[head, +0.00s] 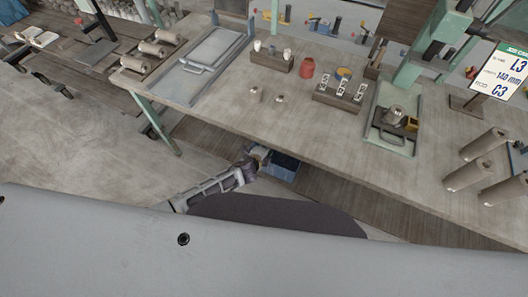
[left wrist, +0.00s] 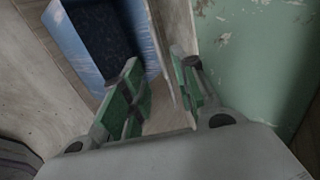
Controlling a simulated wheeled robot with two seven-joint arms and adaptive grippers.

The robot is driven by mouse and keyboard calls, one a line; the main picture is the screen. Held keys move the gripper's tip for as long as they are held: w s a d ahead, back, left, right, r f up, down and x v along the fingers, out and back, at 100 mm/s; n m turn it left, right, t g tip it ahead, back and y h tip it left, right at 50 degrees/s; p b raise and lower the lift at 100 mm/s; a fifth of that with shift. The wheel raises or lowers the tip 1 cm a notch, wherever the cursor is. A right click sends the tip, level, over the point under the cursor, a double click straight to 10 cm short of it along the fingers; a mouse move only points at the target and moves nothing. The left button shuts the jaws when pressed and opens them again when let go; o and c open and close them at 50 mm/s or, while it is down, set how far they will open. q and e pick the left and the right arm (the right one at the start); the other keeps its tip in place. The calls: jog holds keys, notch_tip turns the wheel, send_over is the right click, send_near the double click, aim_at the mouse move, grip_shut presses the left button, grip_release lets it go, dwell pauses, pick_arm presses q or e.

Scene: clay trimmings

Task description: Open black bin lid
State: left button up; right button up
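A blue box-like bin (head: 283,167) stands low under the workbench in the head view, partly hidden by the bench edge. In the left wrist view, a blue-framed shape (left wrist: 75,40) with a dark speckled face shows at upper left. I cannot tell whether that dark face is a lid or the inside. No separate black lid can be made out. My left gripper (head: 258,155) is just left of the bin. In the left wrist view its green-padded fingers (left wrist: 160,98) are apart, with a pale, narrow surface beyond the gap. My right gripper is not in view.
The workbench (head: 225,115) overhangs the bin. A green bench leg (head: 155,125) stands to the left. Clay cylinders (head: 470,172), a red jar (head: 307,68) and a green-framed stand (head: 390,130) are on top. Open floor (head: 70,140) lies at left.

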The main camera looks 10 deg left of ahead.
pick_arm(q)
jog(key=shift+v, duration=1.95)
